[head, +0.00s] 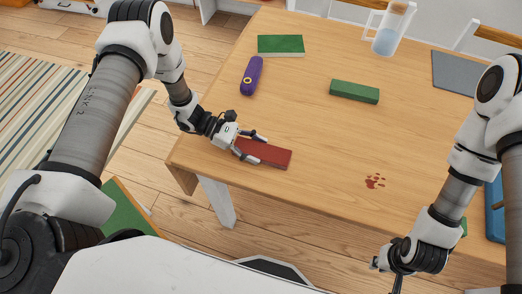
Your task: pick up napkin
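A flat, dark red folded piece (275,155), which looks like the napkin, lies on the wooden table (300,120) near its front left edge. My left gripper (259,148) is at its left end, low over the table. Its fingers are spread, one along the back edge and one at the front side, with the red piece between them. Whether they touch it is hard to see. My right gripper (397,284) hangs at the bottom right, in front of the table. Its fingers are partly cut off by the frame.
Farther back are a green block (354,91), a purple case (252,76), a green book (281,45), a glass jug (388,36) and a grey mat (463,73). The table's middle is clear.

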